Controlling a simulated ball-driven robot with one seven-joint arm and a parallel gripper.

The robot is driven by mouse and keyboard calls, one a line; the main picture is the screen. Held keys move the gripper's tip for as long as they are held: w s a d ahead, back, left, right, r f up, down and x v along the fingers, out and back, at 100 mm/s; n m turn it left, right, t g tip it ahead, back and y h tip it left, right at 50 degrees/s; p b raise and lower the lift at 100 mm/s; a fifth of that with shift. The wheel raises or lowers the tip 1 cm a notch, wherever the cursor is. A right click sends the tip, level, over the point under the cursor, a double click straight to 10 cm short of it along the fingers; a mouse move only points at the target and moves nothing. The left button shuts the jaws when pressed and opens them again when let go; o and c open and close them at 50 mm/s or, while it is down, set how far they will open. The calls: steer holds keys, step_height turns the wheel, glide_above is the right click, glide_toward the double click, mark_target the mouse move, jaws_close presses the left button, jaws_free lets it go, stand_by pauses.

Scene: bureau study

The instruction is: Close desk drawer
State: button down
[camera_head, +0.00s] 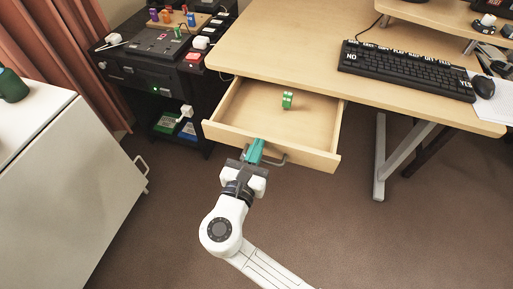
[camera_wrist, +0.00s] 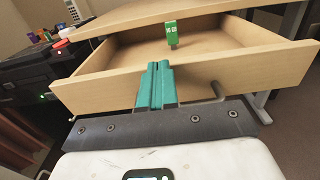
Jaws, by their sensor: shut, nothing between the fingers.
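The desk drawer (camera_head: 228,133) is pulled out from under the light wooden desk (camera_head: 290,45). Its open top shows a small green object (camera_head: 287,100) standing inside. The drawer also fills the wrist view (camera_wrist: 205,82), with the green object (camera_wrist: 171,33) behind its front panel. A grey handle (camera_head: 275,160) is on the drawer front. My gripper (camera_head: 256,147) has teal fingers that are shut together and empty. The fingertips are at the drawer front, beside the handle; in the wrist view the fingers (camera_wrist: 156,85) overlap the front panel. I cannot tell whether they touch it.
A keyboard (camera_head: 405,68) and mouse (camera_head: 483,87) lie on the desk. A black cabinet (camera_head: 150,75) with small items stands left of the drawer. A white cabinet (camera_head: 75,185) is at the left. A metal desk leg (camera_head: 380,165) stands right. Brown floor in front is free.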

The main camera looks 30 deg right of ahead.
glide_above(276, 113)
steer(key=shift+w+p, duration=0.15)
steer(key=shift+p, duration=0.25)
stand_by(0.7)
